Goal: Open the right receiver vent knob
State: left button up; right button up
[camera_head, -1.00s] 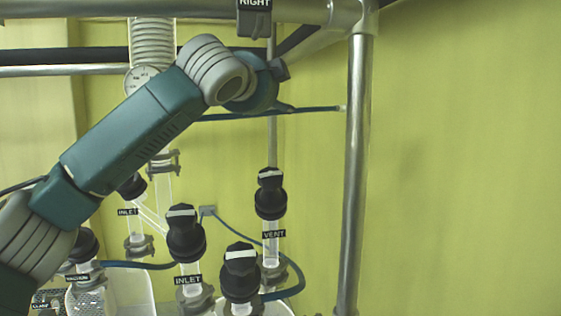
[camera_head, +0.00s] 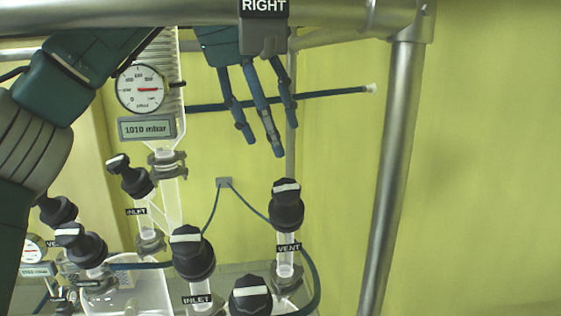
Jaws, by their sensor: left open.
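The vent knob (camera_head: 286,208) is black with a white bar on top. It stands on a clear glass neck with a VENT label (camera_head: 289,248), right of centre in the head view. My left gripper (camera_head: 264,138) hangs behind the top rail with its fingers pointing down. It is open and empty, above and slightly left of the vent knob, with a visible gap between them. The rail and the RIGHT sign (camera_head: 263,8) hide part of its wrist. My right gripper is not in view.
A black INLET knob (camera_head: 192,253) and another black knob (camera_head: 250,296) stand close by. A pressure gauge (camera_head: 141,88) reads near a 1010 mbar display (camera_head: 147,128). A steel post (camera_head: 393,180) stands right of the vent. A blue hose (camera_head: 312,280) curves beside it.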

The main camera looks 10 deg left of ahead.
aim_at(284, 186)
pick_arm(q)
jog(key=shift+m+g, duration=0.5)
jog(key=x, duration=0.3)
jog(key=s+x, duration=0.1)
jog(key=x, duration=0.2)
jog(key=s+x, duration=0.1)
jog(key=x, duration=0.2)
jog(key=shift+s+d+f, duration=0.1)
jog(key=shift+d+f, duration=0.05)
jog(key=shift+f, duration=0.45)
jog(key=c, duration=1.1)
